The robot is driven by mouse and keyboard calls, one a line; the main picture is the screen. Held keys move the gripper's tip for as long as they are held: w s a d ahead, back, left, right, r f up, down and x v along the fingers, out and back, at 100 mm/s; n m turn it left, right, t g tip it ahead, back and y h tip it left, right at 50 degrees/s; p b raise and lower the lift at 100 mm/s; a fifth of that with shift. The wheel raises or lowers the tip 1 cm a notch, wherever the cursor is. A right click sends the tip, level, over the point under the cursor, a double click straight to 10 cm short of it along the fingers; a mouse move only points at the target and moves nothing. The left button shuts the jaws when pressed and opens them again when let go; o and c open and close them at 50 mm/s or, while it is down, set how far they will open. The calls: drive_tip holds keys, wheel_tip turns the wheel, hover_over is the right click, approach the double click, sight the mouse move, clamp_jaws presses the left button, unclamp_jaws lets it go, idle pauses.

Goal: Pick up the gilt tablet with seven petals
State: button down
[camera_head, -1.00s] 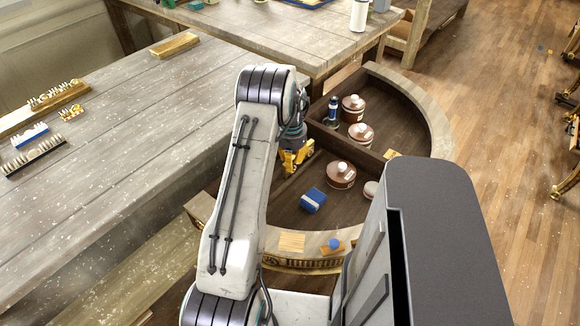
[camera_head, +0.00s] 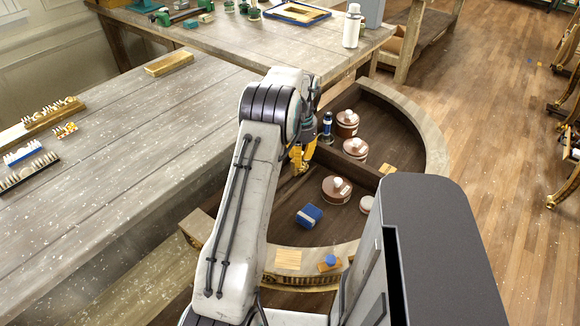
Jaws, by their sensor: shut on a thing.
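My gripper (camera_head: 301,160) has yellow fingers and hangs over the curved, dark-floored console compartment, just left of a small blue bottle. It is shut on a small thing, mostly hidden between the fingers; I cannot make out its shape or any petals. A small yellowish tablet (camera_head: 388,169) lies on the divider at the right. A pale wooden tablet (camera_head: 288,259) lies on the console's front rim, with an orange-brown plate (camera_head: 329,266) bearing a blue knob beside it. No petals can be counted on any of these.
In the console (camera_head: 437,150) stand the blue bottle (camera_head: 326,127), several brown lidded pots (camera_head: 336,191) and a blue box (camera_head: 309,215). A plank table (camera_head: 130,150) at left carries racks of small pieces (camera_head: 53,113). A dark grey block (camera_head: 440,240) fills the lower right.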

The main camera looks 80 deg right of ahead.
drive_tip(key=s+d+r+p, duration=0.1)
drive_tip(key=s+d+r, duration=0.2)
drive_tip(key=s, duration=0.3)
drive_tip(key=shift+d+r, duration=0.35)
drive_tip(key=shift+r, duration=0.25)
